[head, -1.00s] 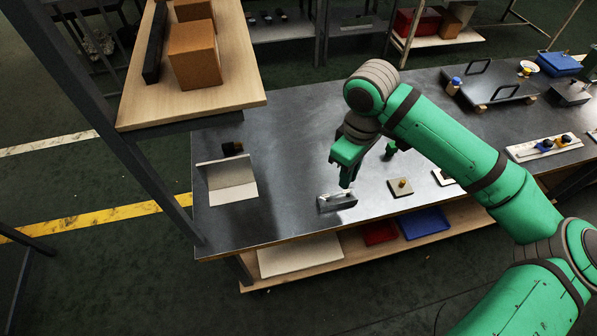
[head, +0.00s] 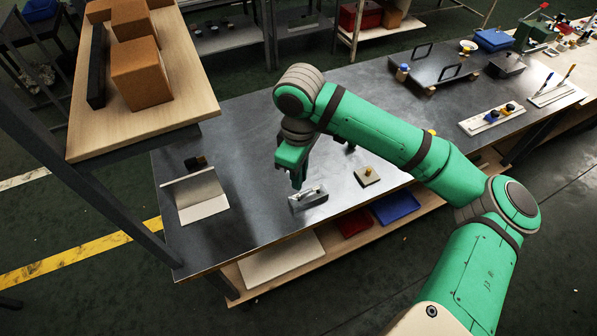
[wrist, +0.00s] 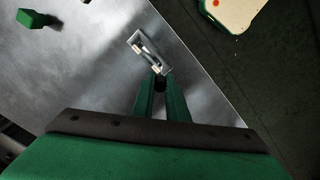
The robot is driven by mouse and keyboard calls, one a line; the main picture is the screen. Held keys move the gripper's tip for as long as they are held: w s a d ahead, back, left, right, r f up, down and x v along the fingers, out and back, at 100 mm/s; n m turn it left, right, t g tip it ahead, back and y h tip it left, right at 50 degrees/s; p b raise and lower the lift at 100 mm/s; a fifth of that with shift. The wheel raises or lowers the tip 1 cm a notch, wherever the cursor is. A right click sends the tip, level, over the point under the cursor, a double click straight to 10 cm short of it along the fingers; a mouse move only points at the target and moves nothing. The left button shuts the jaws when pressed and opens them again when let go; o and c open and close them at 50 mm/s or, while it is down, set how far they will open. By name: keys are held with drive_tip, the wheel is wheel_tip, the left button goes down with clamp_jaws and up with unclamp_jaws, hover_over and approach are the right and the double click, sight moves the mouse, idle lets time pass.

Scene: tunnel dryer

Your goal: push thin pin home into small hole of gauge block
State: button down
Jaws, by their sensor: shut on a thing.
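A small grey metal block (head: 308,199), which I take to be the gauge block, lies near the front edge of the bench. In the wrist view the block (wrist: 147,42) shows pale pieces on its upper side. My gripper (head: 297,184) points down just behind and above it. In the wrist view my gripper's (wrist: 160,86) two green fingers are close together around a small dark thing, probably the thin pin (wrist: 160,82), at the block's near end. Most of the pin is hidden between the fingers. I cannot make out the small hole or whether the pin touches it.
An angled pale sheet (head: 203,205) stands at the left. A wooden shelf (head: 190,105) with brown boxes rises at upper left. Bare bench lies between sheet and block.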

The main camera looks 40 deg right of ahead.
drive_tip(key=shift+f, duration=2.3)
drive_tip(key=shift+f, duration=0.9)
idle(0.3)
drive_tip(key=shift+s+f, duration=0.1)
drive_tip(key=shift+f, duration=0.6)
drive_tip(key=c, duration=1.7)
unclamp_jaws()
drive_tip(key=shift+o, duration=0.2)
wheel_tip(320, 180, up, 11)
drive_tip(key=shift+f, duration=0.15)
